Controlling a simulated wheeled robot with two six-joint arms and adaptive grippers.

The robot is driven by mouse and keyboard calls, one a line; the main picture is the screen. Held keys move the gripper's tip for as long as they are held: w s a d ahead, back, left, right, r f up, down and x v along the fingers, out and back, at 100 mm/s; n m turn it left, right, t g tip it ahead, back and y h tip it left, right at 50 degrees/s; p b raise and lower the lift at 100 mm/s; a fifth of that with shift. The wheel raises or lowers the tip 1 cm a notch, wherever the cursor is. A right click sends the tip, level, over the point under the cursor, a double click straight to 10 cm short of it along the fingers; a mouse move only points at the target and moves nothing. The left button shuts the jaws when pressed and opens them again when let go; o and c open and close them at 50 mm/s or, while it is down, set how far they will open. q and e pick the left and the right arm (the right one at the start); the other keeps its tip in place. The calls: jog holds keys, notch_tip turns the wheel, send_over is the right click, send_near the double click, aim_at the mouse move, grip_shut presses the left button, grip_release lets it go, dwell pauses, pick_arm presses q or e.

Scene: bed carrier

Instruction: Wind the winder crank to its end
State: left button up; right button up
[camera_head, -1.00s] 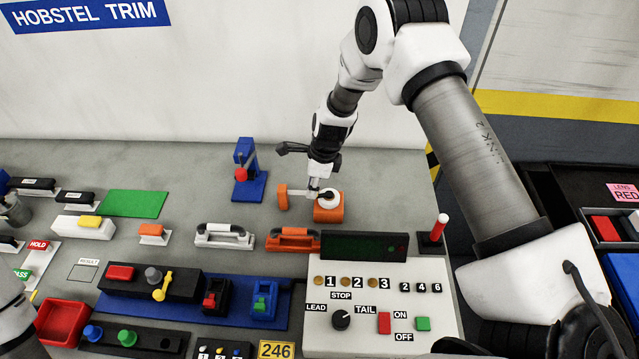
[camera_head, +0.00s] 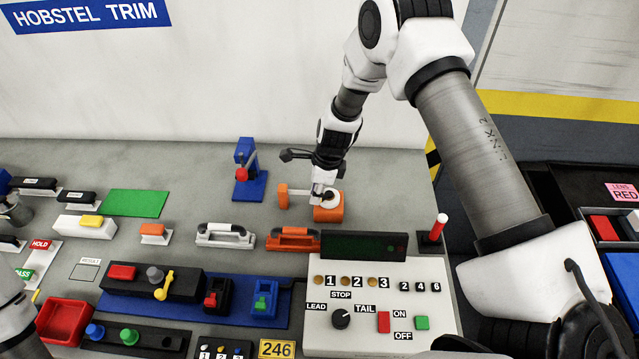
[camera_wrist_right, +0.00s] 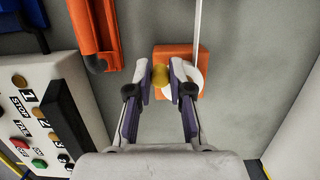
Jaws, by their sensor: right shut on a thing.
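The winder (camera_head: 328,214) is a small orange block with a white disc on top, on the grey bench near the middle of the head view. In the right wrist view the orange block (camera_wrist_right: 192,54) lies beyond the fingers, and the white disc (camera_wrist_right: 196,84) is partly hidden by one finger. A yellow crank knob (camera_wrist_right: 159,75) sits between the fingertips. My right gripper (camera_head: 317,196) points down over the disc and is shut on the knob. It also shows in the right wrist view (camera_wrist_right: 164,80). My left gripper is out of view.
An orange post (camera_head: 283,196) stands left of the winder, with a pale strip between them. A blue stand (camera_head: 246,180) with a red ball is farther left. Orange-handled (camera_head: 292,238) and white-handled (camera_head: 224,234) pieces and a control box (camera_head: 376,280) lie nearer.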

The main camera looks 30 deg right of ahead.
jog(key=shift+s+d, duration=0.1)
jog(key=shift+s, duration=0.35)
jog(key=shift+s+d, duration=0.1)
jog(key=shift+s+p, duration=0.1)
jog(key=shift+p, duration=0.2)
jog(key=shift+s+d+r, duration=0.1)
jog(key=shift+s+d, duration=0.2)
jog(key=shift+s, duration=0.05)
jog(key=shift+s+d+p, duration=0.25)
jog(key=shift+s+p, duration=0.05)
jog(key=shift+p, duration=0.25)
jog(key=shift+s+d, duration=0.1)
jog(key=shift+d, duration=0.05)
